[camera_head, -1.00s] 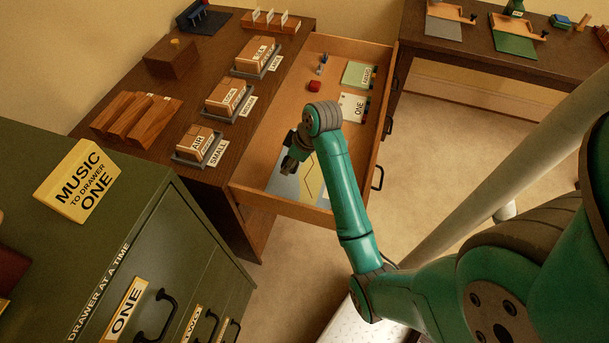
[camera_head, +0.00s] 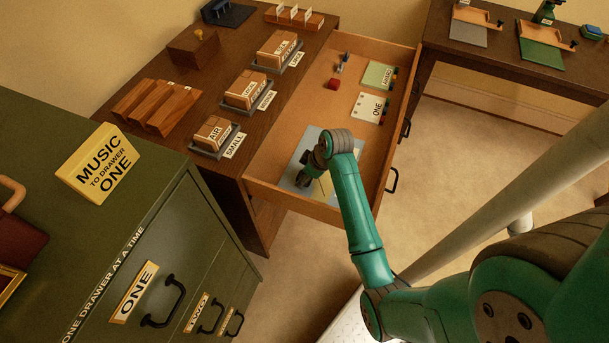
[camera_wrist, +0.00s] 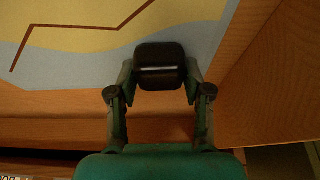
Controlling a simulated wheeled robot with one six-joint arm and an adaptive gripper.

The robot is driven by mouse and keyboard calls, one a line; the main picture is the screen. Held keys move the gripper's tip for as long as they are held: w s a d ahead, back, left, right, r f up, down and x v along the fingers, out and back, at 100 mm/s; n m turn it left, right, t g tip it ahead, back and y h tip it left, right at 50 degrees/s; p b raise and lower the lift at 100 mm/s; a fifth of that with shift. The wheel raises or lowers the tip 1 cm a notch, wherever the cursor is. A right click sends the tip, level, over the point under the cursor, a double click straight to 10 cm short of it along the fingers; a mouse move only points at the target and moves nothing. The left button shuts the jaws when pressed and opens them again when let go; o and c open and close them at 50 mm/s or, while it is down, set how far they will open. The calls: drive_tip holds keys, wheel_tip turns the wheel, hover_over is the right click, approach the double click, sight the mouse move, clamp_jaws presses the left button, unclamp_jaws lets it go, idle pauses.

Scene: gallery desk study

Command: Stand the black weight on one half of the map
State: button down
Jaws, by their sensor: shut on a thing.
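The map (camera_head: 289,181) lies flat in the near end of the open drawer; my arm covers part of it. In the wrist view the map (camera_wrist: 65,72) shows a pale blue area, a yellow area and a dark red line. My gripper (camera_wrist: 160,78) is shut on the black weight (camera_wrist: 160,54), a dark rounded block between the fingers, over the blue part near the map's edge. In the head view my gripper (camera_head: 306,181) is low over the map, and the weight is hard to make out. I cannot tell whether the weight touches the map.
The drawer's wooden walls (camera_head: 292,204) stand close around the map. A green cabinet (camera_head: 150,215) stands at left.

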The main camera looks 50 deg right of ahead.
drive_tip(key=shift+c, duration=2.4)
unclamp_jaws()
drive_tip(key=shift+f, duration=0.1)
drive_tip(key=v, duration=1.2)
